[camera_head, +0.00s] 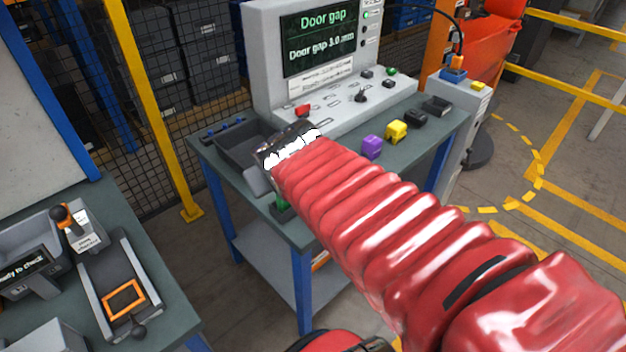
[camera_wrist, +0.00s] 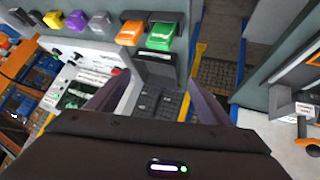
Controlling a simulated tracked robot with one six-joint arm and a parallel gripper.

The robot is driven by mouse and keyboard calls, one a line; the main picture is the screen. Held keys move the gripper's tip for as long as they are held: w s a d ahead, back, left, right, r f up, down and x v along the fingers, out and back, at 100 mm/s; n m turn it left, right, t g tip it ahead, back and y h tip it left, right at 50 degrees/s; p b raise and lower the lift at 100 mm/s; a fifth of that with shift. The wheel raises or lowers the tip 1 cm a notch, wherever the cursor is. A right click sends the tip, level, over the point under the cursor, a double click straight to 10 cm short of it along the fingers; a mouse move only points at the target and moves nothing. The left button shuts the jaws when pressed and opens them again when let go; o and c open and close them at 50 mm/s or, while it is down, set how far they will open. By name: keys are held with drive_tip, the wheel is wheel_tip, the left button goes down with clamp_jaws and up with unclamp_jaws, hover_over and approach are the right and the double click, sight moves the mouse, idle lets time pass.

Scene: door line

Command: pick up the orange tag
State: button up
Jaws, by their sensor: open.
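In the wrist view an orange block-like piece (camera_wrist: 130,33), which looks like the orange tag, sits on the grey table beside a green piece (camera_wrist: 164,37). In the head view my arm hides the orange piece; only a bit of the green one (camera_head: 282,204) shows. My gripper (camera_wrist: 157,95) is open and empty, its two dark fingers wide apart. It is above the table near the dark tray (camera_head: 232,152), with the orange piece beyond the fingertips, towards the top of the wrist view.
Purple (camera_head: 372,147) and yellow (camera_head: 396,131) blocks stand on the table (camera_head: 430,130) right of my arm. A console (camera_head: 318,45) reading "Door gap" stands behind. A second bench at left holds a device with an orange frame (camera_head: 124,298). A yellow post (camera_head: 150,110) stands between.

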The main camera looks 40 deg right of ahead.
drive_tip(key=w+d+f+n+t+h, duration=0.1)
drive_tip(key=w+d+t, duration=0.1)
drive_tip(key=d, duration=0.6)
drive_tip(key=w+d+f+t+h, duration=0.1)
drive_tip(key=w+d, duration=0.1)
drive_tip(key=d, duration=0.7)
drive_tip(key=s+f+n+t+y, duration=0.1)
drive_tip(key=s+f+t+y, duration=0.1)
drive_tip(key=s+f+y, duration=0.4)
wheel_tip(320, 180, down, 2)
drive_tip(key=shift+s+d+f+t+y, duration=0.1)
drive_tip(key=shift+s+d+t+y, duration=0.25)
drive_tip(key=shift+s, duration=0.4)
drive_tip(key=shift+a, duration=0.1)
drive_tip(key=x, duration=0.8)
drive_tip(key=shift+w, duration=0.3)
